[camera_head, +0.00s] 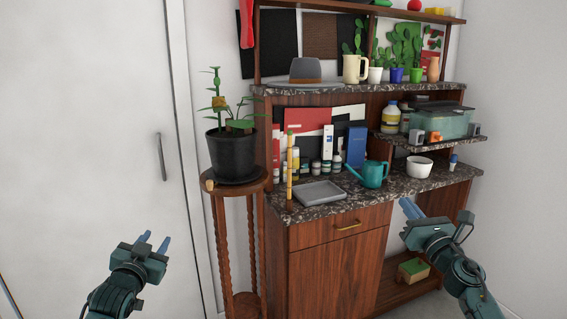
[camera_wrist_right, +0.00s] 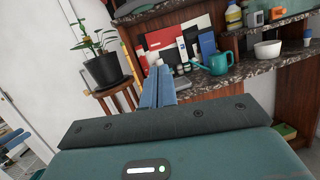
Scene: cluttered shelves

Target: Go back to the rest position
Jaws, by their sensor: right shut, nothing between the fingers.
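My left gripper (camera_head: 154,242) is at the lower left in the head view, in front of the white door. Its two blue fingers are apart, with nothing between them. My right gripper (camera_head: 411,208) is at the right, in front of the wooden cabinet (camera_head: 335,266). Its blue fingers are together and hold nothing. In the right wrist view its fingers (camera_wrist_right: 157,88) point toward the cabinet counter. Neither gripper visibly touches anything.
A potted plant (camera_head: 233,152) stands on a wooden stand (camera_head: 238,187). The counter bears a grey tray (camera_head: 321,193), a teal watering can (camera_head: 373,174) and a white bowl (camera_head: 419,166). A teal-lidded tank (camera_head: 441,122) is on the right shelf. The white door (camera_head: 95,130) is at left.

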